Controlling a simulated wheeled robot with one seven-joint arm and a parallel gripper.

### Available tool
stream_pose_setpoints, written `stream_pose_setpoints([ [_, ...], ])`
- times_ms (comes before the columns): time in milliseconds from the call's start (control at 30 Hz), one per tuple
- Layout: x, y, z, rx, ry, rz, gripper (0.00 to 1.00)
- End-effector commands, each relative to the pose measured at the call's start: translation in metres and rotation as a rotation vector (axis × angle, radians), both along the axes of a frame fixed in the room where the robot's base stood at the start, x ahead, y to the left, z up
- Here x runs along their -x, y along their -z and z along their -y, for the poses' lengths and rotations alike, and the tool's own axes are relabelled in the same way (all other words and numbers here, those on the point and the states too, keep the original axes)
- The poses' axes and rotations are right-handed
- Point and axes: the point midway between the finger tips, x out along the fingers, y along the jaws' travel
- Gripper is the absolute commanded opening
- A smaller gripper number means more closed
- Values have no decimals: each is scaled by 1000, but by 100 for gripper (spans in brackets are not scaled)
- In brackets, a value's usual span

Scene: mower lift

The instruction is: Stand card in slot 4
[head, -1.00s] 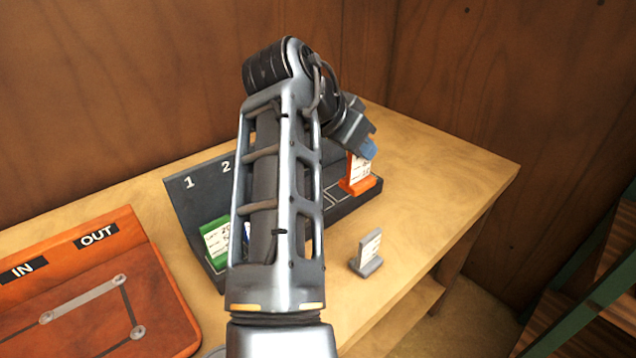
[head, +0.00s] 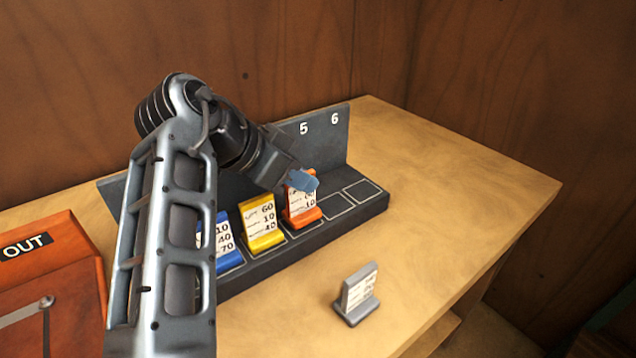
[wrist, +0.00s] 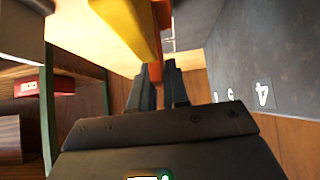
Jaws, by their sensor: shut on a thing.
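My gripper (head: 301,181) is shut on the upper part of the orange card (head: 302,206), which has a white printed face. The card stands roughly upright at the fourth place of the dark rack (head: 376,206), just right of the yellow card (head: 259,222). Its base is within or just over the slot outline; I cannot tell if it is fully down. In the wrist view the fingers (wrist: 158,85) close on the orange card (wrist: 155,66), and the rack's number 4 shows at right. My arm hides numbers 1 to 4 in the head view.
A blue card (head: 228,243) stands left of the yellow one, partly behind my arm. Slots 5 and 6 are empty. A grey card (head: 358,295) stands on the table (head: 440,190) before the rack. An orange OUT board (head: 60,265) is at left.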

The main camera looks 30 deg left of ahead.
Motion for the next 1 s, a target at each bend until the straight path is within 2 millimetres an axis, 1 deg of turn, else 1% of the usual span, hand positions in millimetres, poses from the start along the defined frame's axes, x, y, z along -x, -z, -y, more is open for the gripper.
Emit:
stream_pose_setpoints([
  [33,6,7,-4,-1,-2,0,0],
  [100,8,8,-6,-1,-1,1,0],
  [300,8,7,-5,-1,0,1,0],
  [467,8,11,-5,0,0,1,0],
  [500,8,10,-5,-1,-1,0,19],
  [733,8,10,-5,-1,-1,0,41],
  [1000,8,7,-5,-1,-1,0,41],
])
